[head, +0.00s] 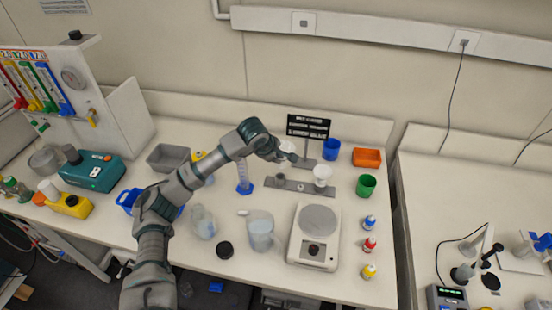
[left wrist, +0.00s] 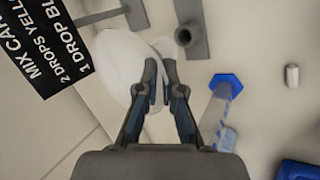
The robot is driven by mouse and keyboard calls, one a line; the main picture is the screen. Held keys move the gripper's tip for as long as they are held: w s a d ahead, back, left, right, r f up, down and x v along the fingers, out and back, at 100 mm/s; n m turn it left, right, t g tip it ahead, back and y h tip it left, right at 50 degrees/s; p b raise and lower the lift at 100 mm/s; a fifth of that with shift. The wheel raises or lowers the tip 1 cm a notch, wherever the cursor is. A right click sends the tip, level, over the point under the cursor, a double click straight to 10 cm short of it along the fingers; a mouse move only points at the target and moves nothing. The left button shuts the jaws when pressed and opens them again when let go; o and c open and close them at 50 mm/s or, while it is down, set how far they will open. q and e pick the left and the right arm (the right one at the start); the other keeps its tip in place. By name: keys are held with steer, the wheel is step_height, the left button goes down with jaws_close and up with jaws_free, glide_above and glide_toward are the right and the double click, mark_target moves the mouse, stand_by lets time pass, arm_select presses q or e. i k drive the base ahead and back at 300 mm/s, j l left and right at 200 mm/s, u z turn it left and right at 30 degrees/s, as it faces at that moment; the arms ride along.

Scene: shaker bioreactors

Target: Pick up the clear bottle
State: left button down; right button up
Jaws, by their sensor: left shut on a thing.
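A clear bottle-like vessel (head: 202,222) stands on the bench at the front, right of my left forearm. A clear jug-like vessel (head: 261,235) stands to its right. I cannot tell for certain which is the clear bottle. My left gripper (head: 284,158) is away from both, at the back of the bench by the sign. In the left wrist view my left gripper (left wrist: 158,85) is shut on a white funnel-like piece (left wrist: 122,68), whose shape is partly hidden by the fingers. My right gripper is not in view.
A clear cylinder with a blue base (head: 244,180) stands near the gripper. A grey stand holds a white funnel (head: 322,172). A scale (head: 315,238), small dropper bottles, a green cup (head: 366,186) and a black sign (head: 308,126) are nearby.

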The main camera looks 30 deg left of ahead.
mark_target(202, 223)
steer(key=k+j, duration=0.1)
steer(key=k, duration=0.4)
steer(key=k+j, duration=0.1)
steer(key=k, duration=0.4)
